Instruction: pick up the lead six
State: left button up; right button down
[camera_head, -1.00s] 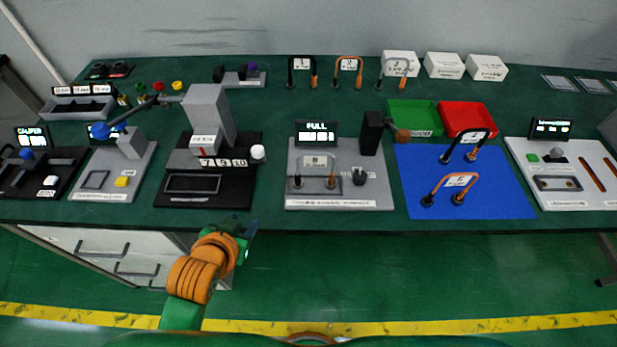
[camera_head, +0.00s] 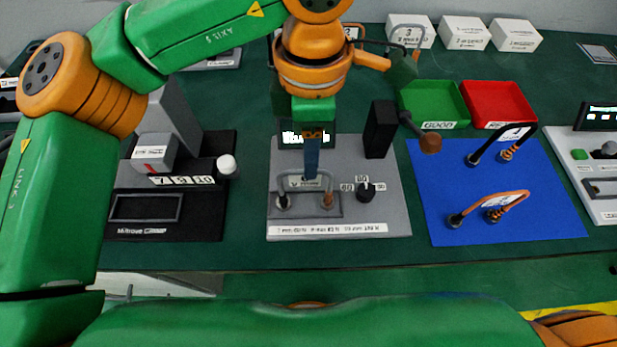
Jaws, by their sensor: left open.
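A lead with a grey and orange arch and a small white tag (camera_head: 299,182) stands on the grey pull-tester plate (camera_head: 385,215). Its tag is partly hidden and its number is unclear now. My left gripper (camera_head: 312,172) is open, pointing down over this lead, its fingers at the arch; I cannot tell whether they touch it. On the blue mat (camera_head: 450,190) stand an orange-arched lead (camera_head: 500,198) in front and a black-arched lead (camera_head: 508,138) behind. Their tags are too small to read surely, so I cannot tell which lead is six. My right gripper is not in view.
A green tray (camera_head: 435,122) and a red tray (camera_head: 498,118) sit behind the mat. A black post (camera_head: 380,130) and a brown-ended lever (camera_head: 430,142) stand right of my gripper. Several white boxes (camera_head: 463,33) are at the back. A black press station (camera_head: 200,215) is left.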

aim_at(305, 181)
pick_arm(q)
jog(key=shift+s+a+f+b, duration=0.1)
jog(key=shift+s+f+b, duration=0.2)
jog(key=shift+f, duration=0.3)
jog(key=shift+s+f+b, duration=0.2)
jog(key=shift+f+b, duration=0.05)
jog(key=shift+f, duration=0.35)
jog(key=f, duration=0.1)
jog(key=f+p, duration=0.1)
jog(key=f, duration=0.1)
jog(key=f+p, duration=0.1)
jog(key=f, duration=0.1)
jog(key=shift+a+f, duration=0.25)
jog(key=shift+a, duration=0.05)
jog(key=shift+w+f, duration=0.1)
jog(key=shift+f, duration=0.25)
jog(key=c, duration=0.3)
grip_shut()
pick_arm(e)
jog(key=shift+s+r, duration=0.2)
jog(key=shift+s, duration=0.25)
